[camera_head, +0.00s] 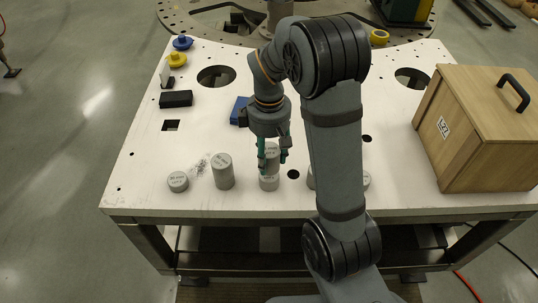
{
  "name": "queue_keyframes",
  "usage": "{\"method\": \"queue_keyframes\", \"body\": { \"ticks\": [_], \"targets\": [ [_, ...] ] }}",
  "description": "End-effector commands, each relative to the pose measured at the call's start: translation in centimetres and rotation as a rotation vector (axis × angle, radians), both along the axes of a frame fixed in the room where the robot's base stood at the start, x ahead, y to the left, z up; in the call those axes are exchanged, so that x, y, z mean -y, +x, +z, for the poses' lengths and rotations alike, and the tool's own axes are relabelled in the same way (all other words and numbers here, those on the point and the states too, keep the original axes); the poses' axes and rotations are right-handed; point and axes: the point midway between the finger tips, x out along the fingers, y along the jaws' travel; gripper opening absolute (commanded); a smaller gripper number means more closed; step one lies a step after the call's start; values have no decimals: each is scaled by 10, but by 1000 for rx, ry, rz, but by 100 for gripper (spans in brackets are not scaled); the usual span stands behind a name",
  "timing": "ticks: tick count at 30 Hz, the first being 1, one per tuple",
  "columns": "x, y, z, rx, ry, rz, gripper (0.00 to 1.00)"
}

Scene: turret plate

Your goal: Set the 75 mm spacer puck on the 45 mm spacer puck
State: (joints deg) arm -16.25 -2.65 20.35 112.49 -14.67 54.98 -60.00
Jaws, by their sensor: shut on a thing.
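My gripper (272,158) points straight down near the table's front edge, with its fingers on either side of a grey cylindrical puck. I take this to be the 75 mm spacer puck (271,153); its label is too small to read surely. It is upright, directly in line with a shorter grey puck below, apparently the 45 mm spacer puck (269,183), which stands on the white table. The two look lined up, with their faces touching or nearly so; I cannot tell which. The fingers partly hide the upper puck.
A short puck (178,182) and a tall puck (223,172) stand to the left. Two more pucks are partly hidden behind my arm on the right. A wooden box (482,130) stands at right. Black and blue blocks lie farther back. The white table (140,170) has holes.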

Motion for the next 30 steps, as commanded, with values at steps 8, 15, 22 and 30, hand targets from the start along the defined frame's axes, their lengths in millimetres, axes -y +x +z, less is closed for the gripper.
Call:
{"method": "queue_keyframes", "body": {
  "ticks": [8, 15, 22, 30],
  "targets": [
    [0, 0, -16, 1, 0, 0, 0],
    [0, 1, -27, 1, 0, -1, 0],
    [0, 1, -30, 3, 1, -1, 0],
    [0, 1, -29, 2, 1, 0, 0]
  ]
}}
